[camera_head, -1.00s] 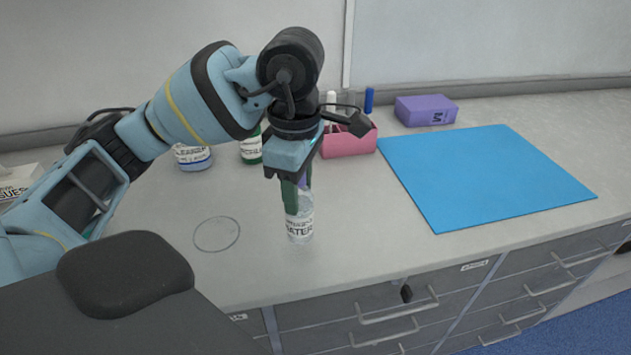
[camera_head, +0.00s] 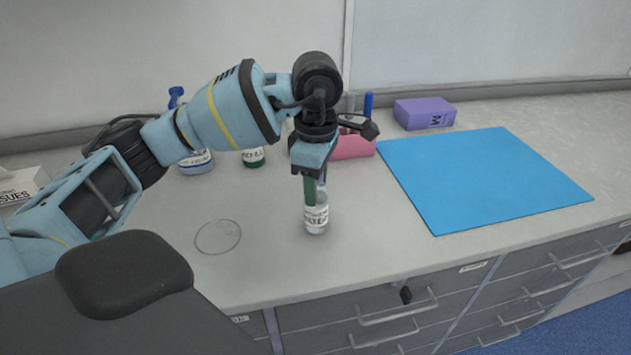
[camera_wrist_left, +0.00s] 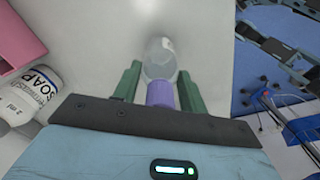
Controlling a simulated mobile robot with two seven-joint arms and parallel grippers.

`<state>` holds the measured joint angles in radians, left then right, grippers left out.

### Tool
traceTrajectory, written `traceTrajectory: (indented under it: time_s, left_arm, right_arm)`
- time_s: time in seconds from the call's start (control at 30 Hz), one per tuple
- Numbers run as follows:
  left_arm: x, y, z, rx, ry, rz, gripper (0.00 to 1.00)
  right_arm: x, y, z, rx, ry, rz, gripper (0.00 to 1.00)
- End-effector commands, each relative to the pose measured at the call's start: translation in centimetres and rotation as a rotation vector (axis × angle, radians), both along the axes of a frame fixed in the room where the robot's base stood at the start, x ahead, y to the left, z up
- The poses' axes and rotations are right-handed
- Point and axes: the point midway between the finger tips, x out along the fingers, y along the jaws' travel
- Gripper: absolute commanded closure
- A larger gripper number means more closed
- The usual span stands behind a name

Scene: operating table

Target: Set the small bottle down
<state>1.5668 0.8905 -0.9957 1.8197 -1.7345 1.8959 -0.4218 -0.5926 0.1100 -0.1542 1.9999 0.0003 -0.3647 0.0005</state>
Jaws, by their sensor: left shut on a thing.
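The small bottle (camera_head: 316,217) is clear with a white label and stands upright over the grey counter. My left gripper (camera_head: 315,188) comes down on it from above and is shut on its upper part. In the left wrist view the clear bottle (camera_wrist_left: 160,58) and its purple cap lie between the two green fingers (camera_wrist_left: 158,92). Whether its base touches the counter I cannot tell. My right gripper is not in view.
A thin circle (camera_head: 218,236) is marked on the counter left of the bottle. A blue mat (camera_head: 480,175) lies to the right. Behind stand a pink holder (camera_head: 352,148), a purple box (camera_head: 424,113), a blue-labelled bottle (camera_head: 196,163) and a green-labelled bottle (camera_head: 253,158). The counter around the bottle is clear.

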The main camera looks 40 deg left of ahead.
Motion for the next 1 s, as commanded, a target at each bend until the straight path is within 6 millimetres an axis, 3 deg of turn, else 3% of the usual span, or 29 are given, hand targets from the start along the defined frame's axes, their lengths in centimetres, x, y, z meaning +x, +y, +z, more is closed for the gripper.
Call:
traceTrajectory:
  time_s: [0.4, 0.43, 0.6, 1.0]
  left_arm:
    - [0.0, 0.0, -0.6, -0.002, -0.002, 0.000, 0.98]
    - [0.0, 0.0, -0.7, -0.001, -0.001, 0.000, 0.57]
    - [0.0, 0.0, -0.6, -0.002, -0.002, 0.000, 0.36]
    - [0.0, 0.0, 0.3, -0.001, -0.004, 0.000, 0.36]
  right_arm:
    - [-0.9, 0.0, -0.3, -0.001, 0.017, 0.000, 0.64]
    - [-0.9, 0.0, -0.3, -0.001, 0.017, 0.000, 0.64]
    - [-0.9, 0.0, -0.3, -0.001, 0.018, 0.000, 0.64]
    - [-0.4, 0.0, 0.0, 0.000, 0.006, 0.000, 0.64]
